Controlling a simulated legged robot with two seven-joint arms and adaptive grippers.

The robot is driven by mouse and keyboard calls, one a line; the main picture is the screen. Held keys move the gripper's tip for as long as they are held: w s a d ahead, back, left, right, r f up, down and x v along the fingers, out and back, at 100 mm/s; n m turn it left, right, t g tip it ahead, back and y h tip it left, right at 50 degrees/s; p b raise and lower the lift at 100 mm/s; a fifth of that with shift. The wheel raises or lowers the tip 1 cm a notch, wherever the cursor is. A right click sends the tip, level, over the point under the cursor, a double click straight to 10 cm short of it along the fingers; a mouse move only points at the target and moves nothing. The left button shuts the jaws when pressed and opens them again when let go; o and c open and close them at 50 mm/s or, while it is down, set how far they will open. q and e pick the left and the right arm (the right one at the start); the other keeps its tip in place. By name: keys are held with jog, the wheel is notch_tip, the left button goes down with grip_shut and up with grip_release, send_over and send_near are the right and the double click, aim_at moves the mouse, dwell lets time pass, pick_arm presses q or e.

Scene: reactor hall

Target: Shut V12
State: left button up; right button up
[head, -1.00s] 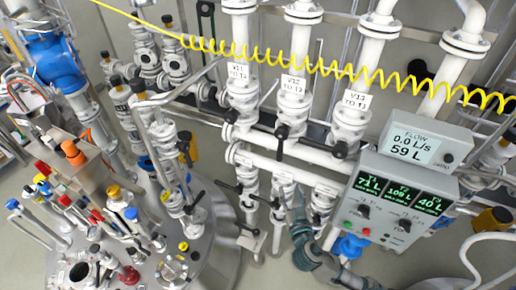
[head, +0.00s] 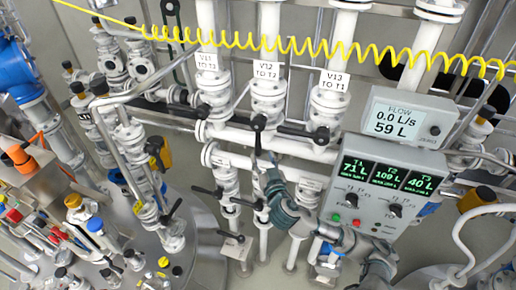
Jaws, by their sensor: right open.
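The valve V12 (head: 268,96) is a white valve on the middle pipe, under a label reading "V12 TO T2" (head: 267,70). Its black lever (head: 257,138) hangs down from a dark hub, roughly in line with the pipe. My right gripper (head: 266,164) comes up from below and is open. Its fingertips are close to the lever's lower end; I cannot tell whether they touch it. My left gripper is not in view.
Valves V11 (head: 213,90) and V13 (head: 329,103) stand on either side. V13's black lever (head: 308,133) points left. A grey flow display (head: 404,120) reads 0.0 L/s and 59 L. A coiled yellow hose (head: 300,47) crosses above. Lower valves crowd the space below.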

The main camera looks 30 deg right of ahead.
aim_at(259, 148)
jog(key=p+x, duration=0.1)
jog(key=x, duration=0.6)
jog(key=shift+d+f, duration=0.1)
jog(key=shift+d, duration=0.05)
jog(key=shift+s, duration=0.1)
grip_shut()
